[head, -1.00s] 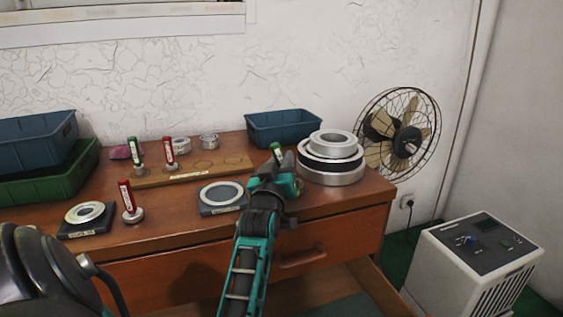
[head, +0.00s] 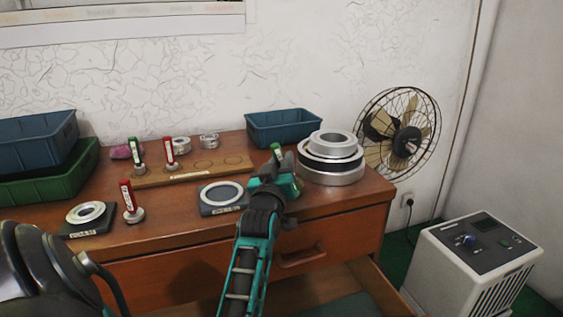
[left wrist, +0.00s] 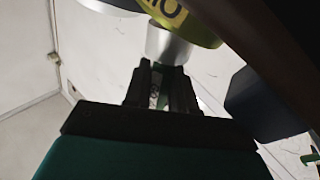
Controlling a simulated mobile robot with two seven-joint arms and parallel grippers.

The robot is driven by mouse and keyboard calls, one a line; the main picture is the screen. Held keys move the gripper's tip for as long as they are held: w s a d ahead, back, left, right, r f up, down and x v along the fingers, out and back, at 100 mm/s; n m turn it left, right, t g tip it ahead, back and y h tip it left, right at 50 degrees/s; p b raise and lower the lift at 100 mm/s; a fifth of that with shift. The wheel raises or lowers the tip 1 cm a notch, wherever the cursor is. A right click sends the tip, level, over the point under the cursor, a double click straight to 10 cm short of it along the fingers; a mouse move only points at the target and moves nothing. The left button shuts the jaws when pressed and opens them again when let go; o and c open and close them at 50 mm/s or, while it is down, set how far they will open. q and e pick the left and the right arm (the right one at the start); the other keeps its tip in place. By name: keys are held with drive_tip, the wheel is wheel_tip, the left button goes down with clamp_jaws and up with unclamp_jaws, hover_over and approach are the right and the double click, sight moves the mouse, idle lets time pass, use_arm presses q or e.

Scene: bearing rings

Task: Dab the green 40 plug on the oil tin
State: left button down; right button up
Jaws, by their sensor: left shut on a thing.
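My left gripper (head: 276,166) is shut on the green-handled plug (head: 276,150), in front of the stack of metal rings. In the left wrist view the gripper (left wrist: 160,88) has the green handle between its fingers, and a silver cylindrical end (left wrist: 168,46) shows beyond them. A round thing with a yellow-green band and dark letters, apparently the oil tin (left wrist: 180,18), is right by that silver end. I cannot tell whether they touch. I cannot make out the tin in the head view. My right gripper is not in view.
A wooden board (head: 205,171) holds another green-handled plug (head: 136,152) and a red-handled one (head: 168,150). Another red-handled plug (head: 128,197) stands in front. Two ring plates (head: 222,195), (head: 86,213), stacked rings (head: 331,168) and a blue bin (head: 284,128) share the dresser top.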

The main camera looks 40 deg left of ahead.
sight(281, 151)
use_arm(q)
drive_tip(key=shift+f, duration=0.4)
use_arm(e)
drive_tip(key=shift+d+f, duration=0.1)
use_arm(q)
drive_tip(key=shift+r+p, duration=0.75)
drive_tip(key=shift+p, duration=0.05)
wheel_tip(281, 151, up, 2)
drive_tip(key=shift+a+r+p, duration=0.1)
drive_tip(key=shift+p, duration=0.85)
wheel_tip(281, 151, up, 4)
drive_tip(key=p, duration=0.4)
drive_tip(key=shift+w, duration=0.1)
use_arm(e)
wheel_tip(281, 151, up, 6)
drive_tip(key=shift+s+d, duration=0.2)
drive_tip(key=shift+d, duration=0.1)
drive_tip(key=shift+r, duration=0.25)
